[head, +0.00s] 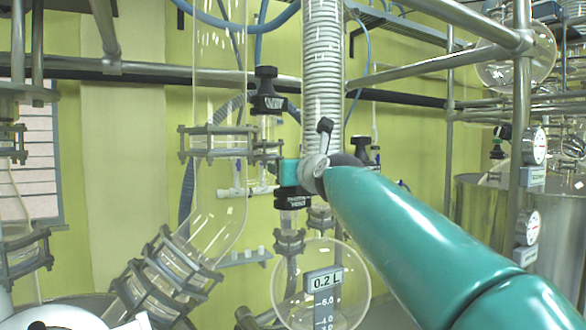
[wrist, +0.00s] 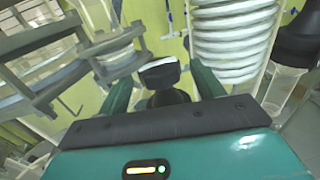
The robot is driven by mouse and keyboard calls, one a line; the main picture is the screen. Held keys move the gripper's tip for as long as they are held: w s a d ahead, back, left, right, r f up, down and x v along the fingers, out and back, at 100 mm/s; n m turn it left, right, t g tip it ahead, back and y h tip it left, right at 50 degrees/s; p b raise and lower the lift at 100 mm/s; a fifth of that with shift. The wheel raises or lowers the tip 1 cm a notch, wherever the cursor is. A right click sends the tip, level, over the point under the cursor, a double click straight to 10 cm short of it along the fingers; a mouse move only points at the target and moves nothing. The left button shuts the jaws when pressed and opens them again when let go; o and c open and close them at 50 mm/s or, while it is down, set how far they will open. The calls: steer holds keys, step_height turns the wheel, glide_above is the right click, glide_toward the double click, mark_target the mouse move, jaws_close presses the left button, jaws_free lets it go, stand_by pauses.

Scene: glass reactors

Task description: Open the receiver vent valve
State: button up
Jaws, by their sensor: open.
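The glass receiver (head: 348,262) hangs low in the middle of the head view with a "0.2 L" display on it. Above it a black collar (head: 293,201) carries a white label, small but seeming to end in "VENT". My gripper (head: 288,172) is just above that collar and hides what is behind it. In the wrist view my gripper (wrist: 159,76) is open, one green finger on each side of a black valve knob (wrist: 168,98) with a pale top face. The knob sits between the fingers; I cannot tell whether they touch it. Its handle angle is unclear.
The coiled condenser (head: 323,70) rises just right of the gripper and shows in the wrist view (wrist: 236,40). Another black valve (head: 267,90) stands above left. Flange clamps (head: 215,143) lie close on the left. Steel rails (head: 400,97) cross behind. Gauges (head: 533,146) are at right.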

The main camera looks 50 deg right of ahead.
steer(key=c, duration=1)
steer(key=shift+n+t+y, duration=0.3)
steer(key=shift+n+y, duration=0.2)
steer(key=shift+y, duration=0.2)
steer(key=shift+d+n+t+y, duration=0.15)
steer(key=shift+n+t+y, duration=0.15)
steer(key=shift+n+y, duration=0.5)
steer(key=shift+d+n+t+y, duration=0.15)
steer(key=shift+n+t+y, duration=0.2)
steer(key=shift+y, duration=0.85)
steer(key=shift+d+n+y, duration=0.25)
steer(key=shift+n+y, duration=0.85)
steer(key=shift+y, duration=0.45)
steer(key=shift+d+n+y, duration=0.2)
steer(key=shift+n+y, duration=0.85)
steer(key=shift+y, duration=0.5)
steer(key=shift+s+y, duration=0.1)
steer(key=shift+y, duration=0.2)
